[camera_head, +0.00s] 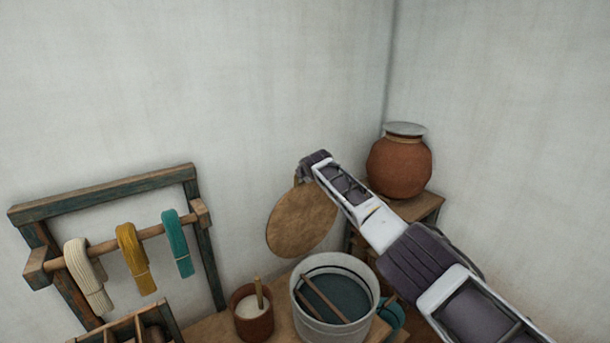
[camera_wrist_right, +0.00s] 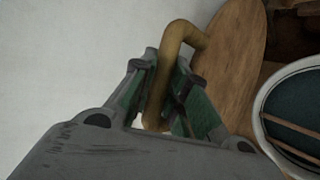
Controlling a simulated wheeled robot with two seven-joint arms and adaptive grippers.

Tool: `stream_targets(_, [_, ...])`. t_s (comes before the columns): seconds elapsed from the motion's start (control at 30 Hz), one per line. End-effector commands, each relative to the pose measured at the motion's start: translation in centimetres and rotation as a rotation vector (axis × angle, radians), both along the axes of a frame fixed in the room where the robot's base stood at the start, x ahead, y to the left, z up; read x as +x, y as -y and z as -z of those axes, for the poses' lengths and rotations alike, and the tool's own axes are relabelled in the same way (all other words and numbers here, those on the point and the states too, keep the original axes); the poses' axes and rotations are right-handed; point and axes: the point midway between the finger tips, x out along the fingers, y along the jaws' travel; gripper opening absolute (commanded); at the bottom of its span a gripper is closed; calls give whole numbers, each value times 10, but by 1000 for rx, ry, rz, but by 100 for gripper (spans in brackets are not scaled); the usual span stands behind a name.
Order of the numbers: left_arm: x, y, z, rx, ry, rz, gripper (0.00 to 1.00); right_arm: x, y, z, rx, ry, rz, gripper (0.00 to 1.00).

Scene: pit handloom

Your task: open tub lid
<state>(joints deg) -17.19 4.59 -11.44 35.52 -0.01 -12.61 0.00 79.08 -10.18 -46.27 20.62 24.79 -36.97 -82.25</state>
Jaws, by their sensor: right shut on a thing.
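The tub (camera_head: 338,320) is a pale grey round vessel with dark liquid and wooden sticks inside; its top is open. The lid (camera_head: 301,219) is a round wooden disc, held tilted nearly on edge above and to the left of the tub, apart from it. My right gripper (camera_head: 308,170) is at the lid's upper edge. In the right wrist view my right gripper (camera_wrist_right: 160,100) is shut on the lid's curved wooden handle (camera_wrist_right: 176,45), with the lid (camera_wrist_right: 232,70) beside it and the tub's rim (camera_wrist_right: 262,132) at the right. My left gripper is not in view.
A small brown pot (camera_head: 252,318) with a stick stands left of the tub. A rack (camera_head: 105,192) with hanging yarn skeins is at the left. A clay pot (camera_head: 399,167) sits on a wooden stand at the back right. Walls close off the back.

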Motion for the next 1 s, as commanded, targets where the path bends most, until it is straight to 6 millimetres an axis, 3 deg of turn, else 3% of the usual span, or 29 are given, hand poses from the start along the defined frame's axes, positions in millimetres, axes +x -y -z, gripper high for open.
stream_targets(0.73, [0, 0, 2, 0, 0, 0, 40, 1, 1, 0, -10, -9, -2, 0])
stream_targets(0.77, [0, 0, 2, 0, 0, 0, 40, 1, 1, 0, -10, -9, -2, 20])
stream_targets(0.8, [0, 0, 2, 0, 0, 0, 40, 1, 1, 0, -9, -9, -1, 25])
stream_targets(0.9, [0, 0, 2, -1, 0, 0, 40, 1, 1, 0, -9, -9, -1, 38])
stream_targets(1.0, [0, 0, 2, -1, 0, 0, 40, 1, 1, 0, -9, -10, -1, 38])
